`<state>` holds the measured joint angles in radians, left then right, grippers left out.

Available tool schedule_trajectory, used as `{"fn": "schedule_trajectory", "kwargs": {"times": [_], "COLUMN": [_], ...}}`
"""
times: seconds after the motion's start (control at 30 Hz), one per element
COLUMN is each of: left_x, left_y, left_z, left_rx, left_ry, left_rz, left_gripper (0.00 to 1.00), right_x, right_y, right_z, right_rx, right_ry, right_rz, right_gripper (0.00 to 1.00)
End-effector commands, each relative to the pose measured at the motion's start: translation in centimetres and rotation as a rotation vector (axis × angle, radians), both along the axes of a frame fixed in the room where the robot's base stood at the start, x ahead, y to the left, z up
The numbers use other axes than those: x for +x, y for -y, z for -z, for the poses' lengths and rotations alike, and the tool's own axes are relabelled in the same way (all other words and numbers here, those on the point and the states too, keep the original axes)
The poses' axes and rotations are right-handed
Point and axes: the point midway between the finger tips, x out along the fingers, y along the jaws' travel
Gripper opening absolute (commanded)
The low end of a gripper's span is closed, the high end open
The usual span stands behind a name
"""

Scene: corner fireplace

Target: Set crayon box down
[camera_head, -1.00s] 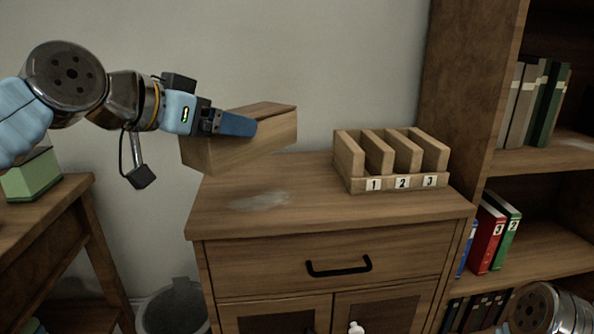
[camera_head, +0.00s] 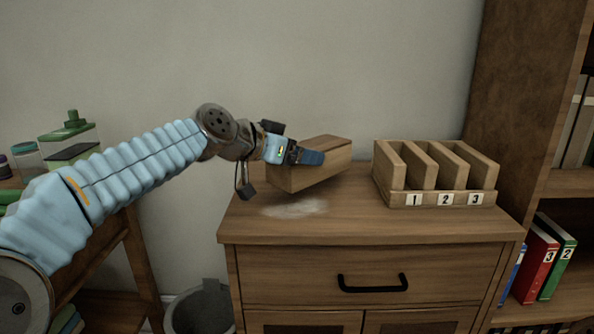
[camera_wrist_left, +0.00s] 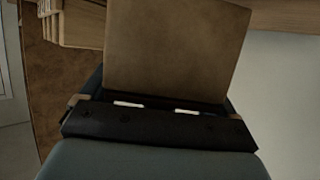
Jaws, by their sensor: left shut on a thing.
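The crayon box is a plain wooden box (camera_head: 312,167) over the left part of the wooden cabinet top (camera_head: 370,226) in the head view. My left gripper (camera_head: 312,157) is shut on it from the left side. The box is slightly tilted, its lower edge close to the cabinet top; I cannot tell whether it touches. In the left wrist view the box (camera_wrist_left: 175,50) fills the upper middle, between the fingers of my left gripper (camera_wrist_left: 165,105). My right gripper is not in view.
A wooden rack (camera_head: 440,198) with slots numbered 1, 2, 3 stands to the right of the box, with a small gap. A pale smudge (camera_head: 294,208) marks the cabinet top in front of the box. A bookshelf (camera_head: 540,195) stands at right. A bin (camera_head: 200,308) is at lower left.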

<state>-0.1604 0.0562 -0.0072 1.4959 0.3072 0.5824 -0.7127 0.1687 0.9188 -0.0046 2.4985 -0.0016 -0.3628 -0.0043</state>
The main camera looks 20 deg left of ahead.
Motion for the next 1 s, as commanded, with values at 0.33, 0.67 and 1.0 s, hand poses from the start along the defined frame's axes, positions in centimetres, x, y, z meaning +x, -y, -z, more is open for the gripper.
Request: {"fn": "schedule_trajectory", "kwargs": {"times": [0.33, 0.67, 1.0], "left_x": [0.6, 0.6, 0.6], "left_y": [0.0, 0.0, 0.0], "left_z": [3.8, 4.1, 3.6], "left_rx": [0.000, 0.001, 0.000], "left_ry": [0.000, -0.001, -0.001], "left_rz": [-0.001, -0.001, 0.000], "left_gripper": [0.54, 0.92, 1.00], "right_x": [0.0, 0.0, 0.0], "right_y": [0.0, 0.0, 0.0], "right_z": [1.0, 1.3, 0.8], "right_rx": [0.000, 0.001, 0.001], "right_ry": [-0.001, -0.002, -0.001], "right_rz": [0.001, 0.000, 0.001], "right_gripper": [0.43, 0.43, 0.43]}}
